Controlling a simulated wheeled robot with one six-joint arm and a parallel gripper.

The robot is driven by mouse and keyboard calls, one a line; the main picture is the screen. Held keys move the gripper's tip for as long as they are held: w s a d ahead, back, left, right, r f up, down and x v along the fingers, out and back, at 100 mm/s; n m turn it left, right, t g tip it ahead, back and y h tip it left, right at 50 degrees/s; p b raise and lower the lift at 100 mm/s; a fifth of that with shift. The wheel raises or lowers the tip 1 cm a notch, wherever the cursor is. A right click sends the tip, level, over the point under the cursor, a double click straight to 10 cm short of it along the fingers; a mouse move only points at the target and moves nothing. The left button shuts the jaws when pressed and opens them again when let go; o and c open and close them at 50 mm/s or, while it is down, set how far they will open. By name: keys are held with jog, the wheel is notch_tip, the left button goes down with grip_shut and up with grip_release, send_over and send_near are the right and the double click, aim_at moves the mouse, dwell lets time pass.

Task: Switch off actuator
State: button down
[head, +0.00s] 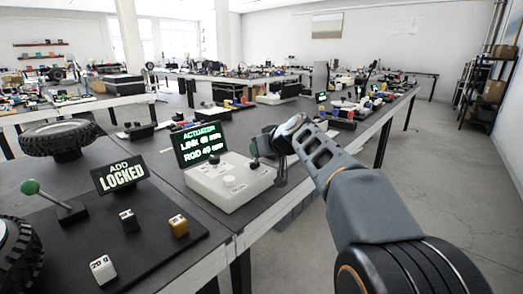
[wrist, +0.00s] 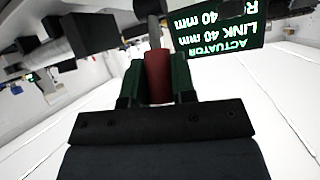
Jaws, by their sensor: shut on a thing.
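The actuator box (head: 232,186) is a white console on the dark table. Its tilted screen (head: 201,144) reads "ACTUATOR LINK 40 mm ROD 40 mm" in green; the screen also shows upside down in the wrist view (wrist: 222,38). My gripper (head: 264,146) is over the right rear part of the box. In the wrist view my gripper (wrist: 157,78) is shut on a red handle (wrist: 158,76), with a grey shaft (wrist: 154,35) beyond it. In the head view my gripper and arm hide the handle.
Left of the box, a black board holds a green-knobbed lever (head: 30,187), a sign (head: 119,176) reading "ADD LOCKED" and small blocks (head: 178,226). Other equipment fills the tables behind. The floor (head: 440,170) at right is clear.

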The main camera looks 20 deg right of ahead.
jog(key=c, duration=0.9)
grip_release()
jog(key=shift+c, duration=0.2)
jog(key=shift+s, duration=0.1)
jog(key=p+v, duration=0.2)
jog(key=v, duration=1.1)
jog(key=shift+s+r, duration=0.15)
jog(key=shift+s, duration=0.15)
jog(key=s+a+r+m+g+h+p, duration=0.1)
jog(key=s+p, duration=0.6)
jog(key=p, duration=0.9)
jog(key=s+a+r+m+g+h+p, duration=0.1)
jog(key=s+a+r+g+h+p, duration=0.2)
jog(key=s+p, duration=0.5)
jog(key=a+r+g+p, duration=0.1)
jog(key=a+g+p, duration=0.1)
jog(key=p, duration=0.6)
jog(key=shift+a+r+m+g, duration=0.25)
jog(key=shift+a+m+g, duration=0.15)
jog(key=shift+g, duration=0.4)
